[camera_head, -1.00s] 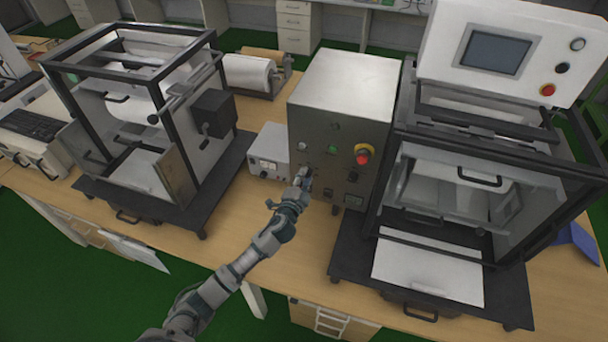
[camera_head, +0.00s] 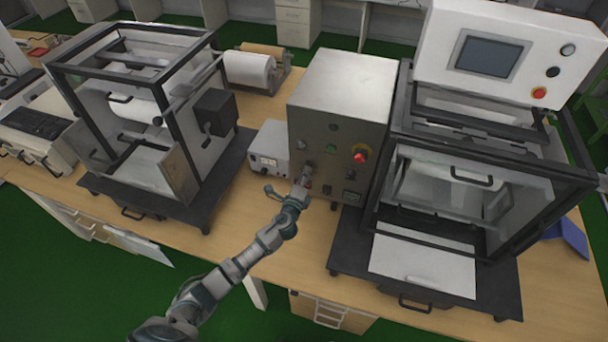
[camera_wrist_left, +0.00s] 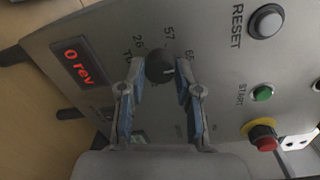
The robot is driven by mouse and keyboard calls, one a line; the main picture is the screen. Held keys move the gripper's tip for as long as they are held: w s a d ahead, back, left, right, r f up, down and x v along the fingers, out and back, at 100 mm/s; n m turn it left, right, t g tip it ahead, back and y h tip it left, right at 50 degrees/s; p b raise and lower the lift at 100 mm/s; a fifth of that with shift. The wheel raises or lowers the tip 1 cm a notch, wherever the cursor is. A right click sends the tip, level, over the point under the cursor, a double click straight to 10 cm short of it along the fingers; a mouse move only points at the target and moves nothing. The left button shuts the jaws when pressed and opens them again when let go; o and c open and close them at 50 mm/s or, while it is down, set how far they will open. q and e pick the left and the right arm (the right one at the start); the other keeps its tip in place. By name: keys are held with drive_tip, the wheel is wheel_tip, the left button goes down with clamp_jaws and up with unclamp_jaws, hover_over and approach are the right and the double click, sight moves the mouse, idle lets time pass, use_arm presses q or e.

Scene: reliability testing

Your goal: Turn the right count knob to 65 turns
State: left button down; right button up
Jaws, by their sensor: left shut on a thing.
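The count knob (camera_wrist_left: 157,66) is a dark round knob with a short white mark, on the grey panel of the control box (camera_head: 342,88). In the left wrist view the printed numbers 26, 57 and 65 stand around it. The white mark points toward the right side, but I cannot tell exactly which number it meets. My left gripper (camera_head: 303,184) is at the box's front. In the left wrist view its two blue-grey fingers (camera_wrist_left: 160,76) are shut on the knob, one on each side. A red display (camera_wrist_left: 79,62) reads "0 rev". My right gripper is in no view.
Beside the knob are a white RESET button (camera_wrist_left: 266,22), a green START button (camera_wrist_left: 263,94) and a red stop button (camera_wrist_left: 264,138). A framed machine (camera_head: 425,262) stands right of the box, another (camera_head: 150,180) at left. A small meter box (camera_head: 268,148) stands close left.

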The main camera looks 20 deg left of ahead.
use_arm(q)
drive_tip(key=shift+s+d+f, duration=0.1)
drive_tip(key=shift+f, duration=0.25)
drive_tip(key=c, duration=0.9)
unclamp_jaws()
drive_tip(key=shift+o, duration=0.5)
drive_tip(key=shift+r, duration=0.1)
drive_tip(key=s, duration=1.1)
drive_tip(key=shift+s+r, duration=0.2)
drive_tip(key=shift+s, duration=0.15)
